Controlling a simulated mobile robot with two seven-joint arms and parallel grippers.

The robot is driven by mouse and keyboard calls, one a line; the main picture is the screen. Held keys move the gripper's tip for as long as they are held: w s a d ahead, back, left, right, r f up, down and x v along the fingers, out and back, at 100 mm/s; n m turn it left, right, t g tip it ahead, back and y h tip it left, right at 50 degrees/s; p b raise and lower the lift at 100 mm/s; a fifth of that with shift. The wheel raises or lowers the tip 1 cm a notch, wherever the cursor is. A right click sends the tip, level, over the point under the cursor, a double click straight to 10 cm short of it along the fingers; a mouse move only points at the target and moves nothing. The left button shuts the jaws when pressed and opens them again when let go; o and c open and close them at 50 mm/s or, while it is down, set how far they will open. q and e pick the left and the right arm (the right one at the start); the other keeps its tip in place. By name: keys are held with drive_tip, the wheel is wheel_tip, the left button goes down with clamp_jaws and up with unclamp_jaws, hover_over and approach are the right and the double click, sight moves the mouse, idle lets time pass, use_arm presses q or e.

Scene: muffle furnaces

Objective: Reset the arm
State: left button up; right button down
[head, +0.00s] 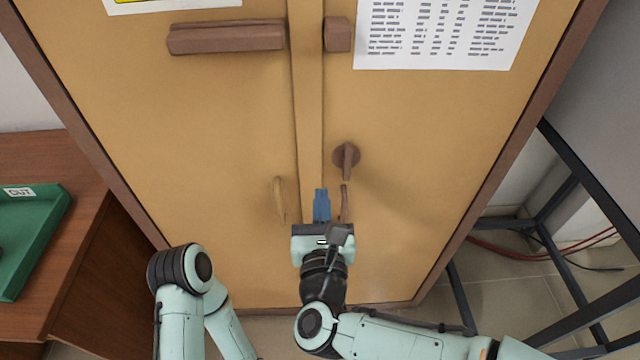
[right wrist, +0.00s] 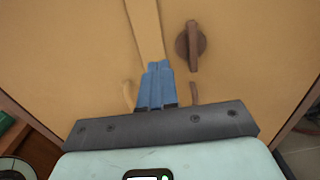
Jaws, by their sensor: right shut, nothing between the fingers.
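My right gripper (head: 321,206) is in front of the lower middle of a tan double-door cabinet (head: 230,130). Its blue fingers are shut together with nothing between them, and they also show in the right wrist view (right wrist: 157,85). The fingers point at the doors near the centre seam, between two small curved handles, a tan one (head: 279,199) on the left and a brown one (head: 344,203) on the right. I cannot tell whether the fingertips touch the door. My left arm is folded at the lower left, and its gripper is out of view.
A brown turn knob (head: 346,158) sits above the right handle. A brown latch bar (head: 227,38) is higher up. A wooden table (head: 60,160) with a green tray (head: 42,215) stands left. A dark metal frame (head: 575,185) and red cables (head: 530,255) are at right.

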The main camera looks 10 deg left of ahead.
drive_tip(key=s+d+f+n+g+p, duration=0.1)
drive_tip(key=d+f+n+g+p, duration=0.25)
drive_tip(key=f+n, duration=0.45)
drive_tip(key=s+d+f+n+g+h+p, duration=0.1)
drive_tip(key=d+f+n+g+p, duration=0.2)
drive_tip(key=f, duration=0.8)
drive_tip(key=d+f+n+g+p, duration=0.1)
drive_tip(key=d+f+n+g, duration=0.2)
drive_tip(key=d+f+n, duration=0.5)
use_arm(q)
wheel_tip(320, 180, up, 12)
drive_tip(key=p, duration=0.6)
drive_tip(key=shift+r+g, duration=0.25)
drive_tip(key=shift+g, duration=0.05)
use_arm(e)
drive_tip(key=s+d+f+n+g, duration=0.2)
drive_tip(key=s+f+n+g, duration=0.1)
drive_tip(key=s, duration=0.4)
drive_tip(key=s+d+f+n+g, duration=0.2)
drive_tip(key=s+f+n+g, duration=0.1)
drive_tip(key=s+f, duration=0.3)
drive_tip(key=s+d+f+n+g, duration=0.3)
drive_tip(key=s+f+n, duration=0.1)
drive_tip(key=s, duration=0.5)
drive_tip(key=shift+s+f, duration=0.25)
drive_tip(key=shift+s, duration=0.1)
use_arm(q)
drive_tip(key=shift+w, duration=0.15)
use_arm(e)
drive_tip(key=shift+w, duration=0.1)
